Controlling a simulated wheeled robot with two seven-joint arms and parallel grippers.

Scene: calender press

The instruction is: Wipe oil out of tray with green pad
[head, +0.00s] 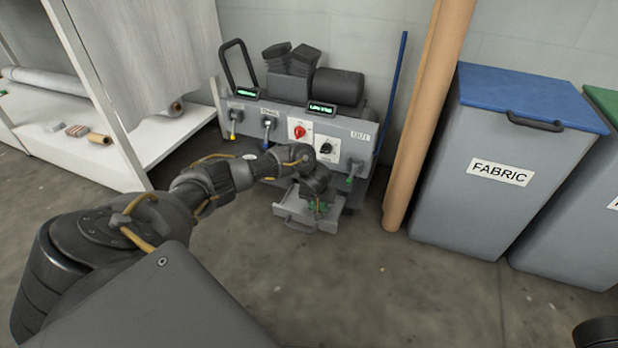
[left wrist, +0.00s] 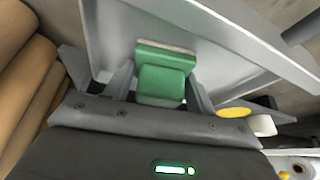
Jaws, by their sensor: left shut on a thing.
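My left gripper (head: 318,207) is shut on the green pad (left wrist: 163,82). In the left wrist view the pad sits between the two fingers, with a paler edge along its far side. The grey tray (head: 296,223) is pulled out low at the front of the press. The gripper is over the tray's right part in the head view, pointing down. The tray (left wrist: 225,50) also shows behind the pad in the left wrist view. I cannot tell whether the pad touches the tray floor. No oil is clearly visible.
The press (head: 330,135) has knobs and colored levers above the tray. A brown roll (head: 425,120) and a blue-lidded FABRIC bin (head: 500,165) stand to its right. White shelving (head: 150,130) stands at left. The floor in front of the tray is clear.

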